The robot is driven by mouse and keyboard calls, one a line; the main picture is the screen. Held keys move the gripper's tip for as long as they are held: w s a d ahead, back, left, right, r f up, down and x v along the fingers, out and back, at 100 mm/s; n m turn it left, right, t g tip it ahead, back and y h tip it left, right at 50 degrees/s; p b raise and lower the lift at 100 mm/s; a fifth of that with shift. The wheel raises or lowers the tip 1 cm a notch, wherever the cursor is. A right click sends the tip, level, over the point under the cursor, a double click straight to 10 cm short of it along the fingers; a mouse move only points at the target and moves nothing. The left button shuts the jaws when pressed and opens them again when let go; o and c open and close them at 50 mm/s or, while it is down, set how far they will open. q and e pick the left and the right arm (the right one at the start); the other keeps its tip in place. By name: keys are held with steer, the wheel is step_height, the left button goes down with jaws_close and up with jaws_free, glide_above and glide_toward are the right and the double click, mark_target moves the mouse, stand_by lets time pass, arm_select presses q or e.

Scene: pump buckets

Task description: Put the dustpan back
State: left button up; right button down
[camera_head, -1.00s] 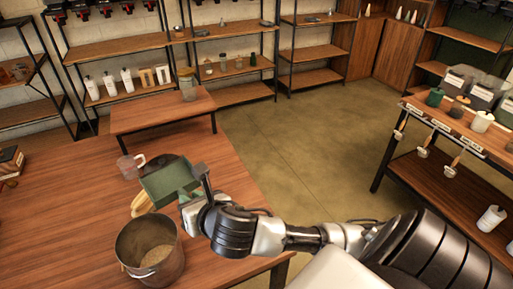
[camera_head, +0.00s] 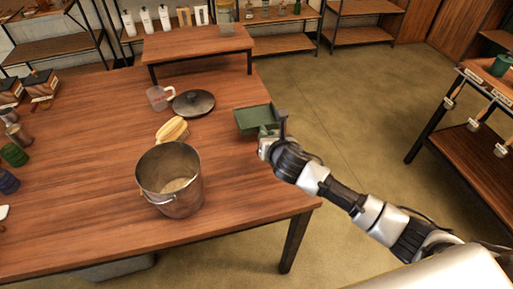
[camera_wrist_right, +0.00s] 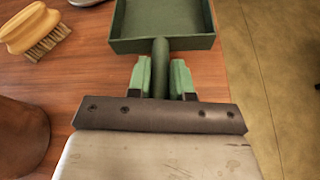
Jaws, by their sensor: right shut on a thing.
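The green dustpan (camera_head: 257,118) is held by my right gripper (camera_head: 270,133) near the right edge of the wooden table (camera_head: 90,140). In the right wrist view the dustpan's pan (camera_wrist_right: 163,22) points away from me, and its round handle (camera_wrist_right: 160,68) sits between the two green fingers of my right gripper (camera_wrist_right: 161,80). The pan looks empty. I cannot tell whether the dustpan touches the table. A wooden brush (camera_head: 172,130) lies on the table to the left, behind the metal bucket; it also shows in the wrist view (camera_wrist_right: 32,28). My left gripper is not in view.
A metal bucket (camera_head: 170,180) with grainy contents stands on the table, left of my right gripper. A dark lid (camera_head: 193,103) and a clear measuring jug (camera_head: 159,97) are behind it. A raised wooden shelf (camera_head: 197,42) is at the back.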

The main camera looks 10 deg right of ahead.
steer(key=shift+w+a+f, duration=0.4)
steer(key=shift+a+f, duration=0.05)
steer(key=shift+a, duration=0.15)
steer(key=shift+w+a+f, duration=0.35)
steer(key=shift+a+f, duration=0.05)
steer(key=shift+a, duration=0.15)
steer(key=shift+w+a+f, duration=0.1)
steer(key=shift+a+f, duration=0.05)
steer(key=shift+a, duration=0.1)
steer(key=shift+f, duration=0.2)
step_height(320, 180, down, 3)
steer(key=shift+f+b, duration=0.2)
steer(key=shift+b, duration=0.25)
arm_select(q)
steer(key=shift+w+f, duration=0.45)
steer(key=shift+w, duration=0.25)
arm_select(e)
steer(key=shift+f, duration=0.2)
steer(key=c, duration=1)
jaws_free()
